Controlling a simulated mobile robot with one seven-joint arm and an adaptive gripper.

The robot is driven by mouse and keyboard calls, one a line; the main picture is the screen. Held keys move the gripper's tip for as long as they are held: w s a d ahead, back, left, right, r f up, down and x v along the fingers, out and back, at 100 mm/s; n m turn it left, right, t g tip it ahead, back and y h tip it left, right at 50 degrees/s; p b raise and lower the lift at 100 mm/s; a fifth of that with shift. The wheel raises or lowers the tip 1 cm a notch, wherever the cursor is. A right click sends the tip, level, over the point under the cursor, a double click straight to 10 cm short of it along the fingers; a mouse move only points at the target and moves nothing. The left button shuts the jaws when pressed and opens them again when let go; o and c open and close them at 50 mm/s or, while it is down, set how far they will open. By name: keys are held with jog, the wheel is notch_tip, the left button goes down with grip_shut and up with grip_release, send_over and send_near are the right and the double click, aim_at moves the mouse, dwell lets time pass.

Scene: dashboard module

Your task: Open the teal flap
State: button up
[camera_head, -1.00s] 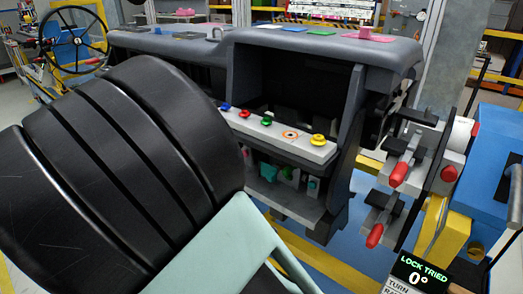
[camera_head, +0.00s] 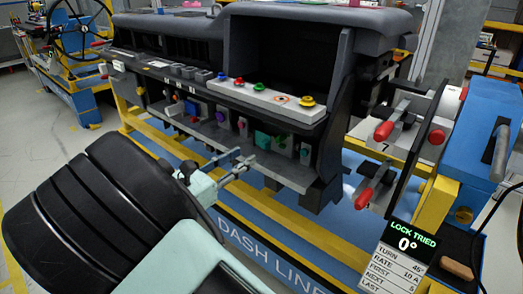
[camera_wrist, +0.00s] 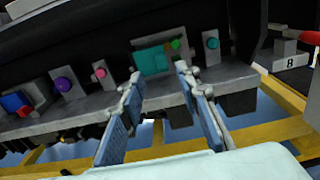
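The teal flap (camera_head: 263,139) is in the lower open bay of the dark dashboard module, above its grey ledge. In the wrist view the teal flap (camera_wrist: 152,61) is a flat teal block straight ahead, beyond my fingertips. It looks shut, but its hinge is not clear. My gripper (camera_head: 244,158) is in front of the ledge, to the left of and below the flap in the head view. In the wrist view my gripper (camera_wrist: 160,75) has its two blue-grey fingers apart with nothing between them. I see no contact with the flap.
A green knob (camera_wrist: 175,44) sits at the flap's upper right and a small teal knob (camera_wrist: 212,43) farther right. Pink (camera_wrist: 100,73) and purple (camera_wrist: 65,84) knobs are to the left. The grey ledge (camera_wrist: 230,76) runs below. Red-handled clamps (camera_head: 384,130) stand at the right.

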aim_at(263, 145)
jog(key=b+x, duration=0.1)
jog(key=x, duration=0.6)
jog(key=shift+w+d+b, duration=0.25)
jog(key=shift+w+b, duration=0.05)
jog(key=shift+c, duration=0.4)
grip_shut()
